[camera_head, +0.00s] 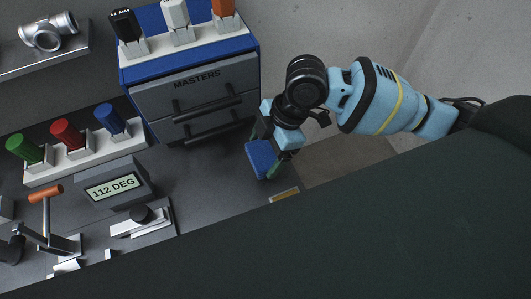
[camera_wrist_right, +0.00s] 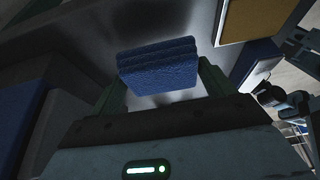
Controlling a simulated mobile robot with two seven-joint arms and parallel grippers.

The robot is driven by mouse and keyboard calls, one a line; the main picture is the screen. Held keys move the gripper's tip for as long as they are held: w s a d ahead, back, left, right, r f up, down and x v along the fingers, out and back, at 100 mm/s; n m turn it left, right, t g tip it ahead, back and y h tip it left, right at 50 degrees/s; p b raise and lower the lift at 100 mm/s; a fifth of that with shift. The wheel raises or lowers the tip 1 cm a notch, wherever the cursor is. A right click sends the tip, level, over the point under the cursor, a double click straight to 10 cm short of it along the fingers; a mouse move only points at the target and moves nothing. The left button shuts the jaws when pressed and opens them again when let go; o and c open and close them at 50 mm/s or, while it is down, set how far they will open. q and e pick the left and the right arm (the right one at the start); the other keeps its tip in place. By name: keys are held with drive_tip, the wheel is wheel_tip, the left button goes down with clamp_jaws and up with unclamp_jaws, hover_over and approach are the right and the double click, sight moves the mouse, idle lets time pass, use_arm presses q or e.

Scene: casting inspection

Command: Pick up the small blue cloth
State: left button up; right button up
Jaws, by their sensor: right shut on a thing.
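The small blue cloth (camera_head: 262,159) is a folded, layered pad near the right end of the dark bench in the head view. My right gripper (camera_head: 264,155) is over it, with a green finger on either side. In the right wrist view the cloth (camera_wrist_right: 158,65) sits between the two fingers of the right gripper (camera_wrist_right: 160,80), which is shut on it. I cannot tell whether the cloth is clear of the bench top. My left gripper is not in view.
A grey drawer unit marked MASTERS (camera_head: 197,92) stands close left of the gripper. A display reading 112 DEG (camera_head: 113,185), a white rack (camera_head: 85,158) with coloured handles and a metal casting (camera_head: 48,32) are further left. A large dark surface (camera_head: 330,240) fills the lower right.

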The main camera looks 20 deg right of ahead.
sight(257, 154)
wheel_tip(257, 154, up, 4)
drive_tip(key=shift+f, duration=0.1)
drive_tip(key=s, duration=1.3)
drive_tip(key=shift+s+d, duration=0.25)
drive_tip(key=shift+s, duration=0.05)
use_arm(q)
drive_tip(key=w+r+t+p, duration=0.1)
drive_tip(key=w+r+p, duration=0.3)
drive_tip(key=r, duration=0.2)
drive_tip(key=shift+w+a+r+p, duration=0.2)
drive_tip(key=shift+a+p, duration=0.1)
drive_tip(key=shift+p, duration=0.1)
use_arm(e)
drive_tip(key=s, duration=0.6)
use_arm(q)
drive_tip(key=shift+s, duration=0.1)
use_arm(e)
drive_tip(key=shift+d, duration=0.1)
